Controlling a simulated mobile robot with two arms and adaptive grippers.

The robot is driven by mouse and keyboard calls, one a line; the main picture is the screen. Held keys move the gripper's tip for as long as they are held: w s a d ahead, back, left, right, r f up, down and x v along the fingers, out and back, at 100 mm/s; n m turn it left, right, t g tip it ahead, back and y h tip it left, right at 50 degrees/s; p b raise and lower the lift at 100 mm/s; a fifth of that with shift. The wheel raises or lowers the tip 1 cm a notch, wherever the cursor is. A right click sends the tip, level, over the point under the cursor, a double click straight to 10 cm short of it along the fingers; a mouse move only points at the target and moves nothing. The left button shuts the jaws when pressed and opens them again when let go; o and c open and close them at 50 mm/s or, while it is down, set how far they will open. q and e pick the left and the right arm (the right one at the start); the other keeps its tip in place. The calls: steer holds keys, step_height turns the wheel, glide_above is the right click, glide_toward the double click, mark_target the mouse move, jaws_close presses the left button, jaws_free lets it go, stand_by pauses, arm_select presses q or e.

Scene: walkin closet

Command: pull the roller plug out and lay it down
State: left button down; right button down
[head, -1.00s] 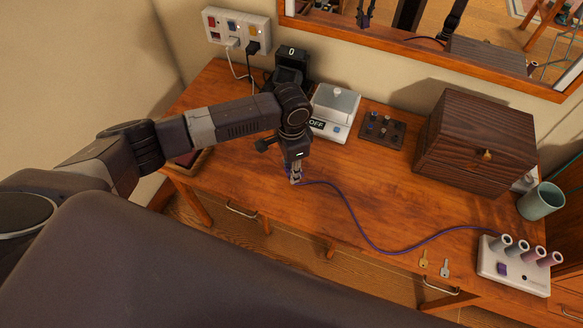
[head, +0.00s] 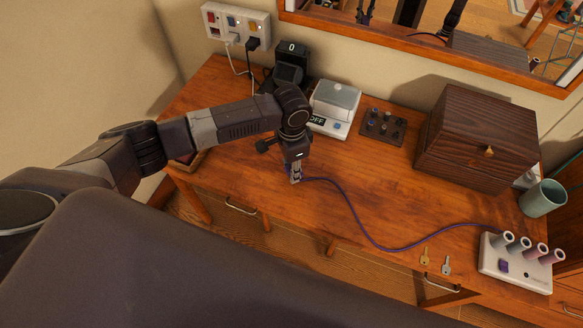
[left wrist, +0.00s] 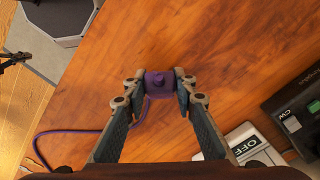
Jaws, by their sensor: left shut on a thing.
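My left gripper (head: 296,177) is over the front left part of the table, its fingers pointing down. In the left wrist view my left gripper (left wrist: 155,84) is shut on the purple roller plug (left wrist: 158,86). A purple cord (head: 352,215) runs from the plug across the table to the white roller base (head: 497,267) at the right, which has several upright rollers (head: 525,247). In the left wrist view the cord (left wrist: 75,132) curves off to the left. I cannot tell whether the plug touches the table. My right gripper is not in view.
A wall power strip (head: 237,27) holds two plugs. A black device (head: 290,63), a white device marked OFF (head: 334,108), a knob board (head: 383,126), a wooden box (head: 477,138) and a mug (head: 542,199) line the back. Keys (head: 435,262) lie near the front. The table's middle is clear.

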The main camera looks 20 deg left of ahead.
arm_select(q)
steer(key=shift+f, duration=0.2)
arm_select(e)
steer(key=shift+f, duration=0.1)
arm_select(q)
steer(key=c, duration=1.5)
jaws_free()
steer(key=shift+c, duration=0.2)
steer(key=shift+o, duration=0.2)
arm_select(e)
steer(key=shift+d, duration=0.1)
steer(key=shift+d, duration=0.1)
arm_select(q)
steer(key=shift+r, duration=0.1)
step_height(320, 180, up, 12)
steer(key=shift+f, duration=0.1)
steer(key=shift+d+f, duration=0.1)
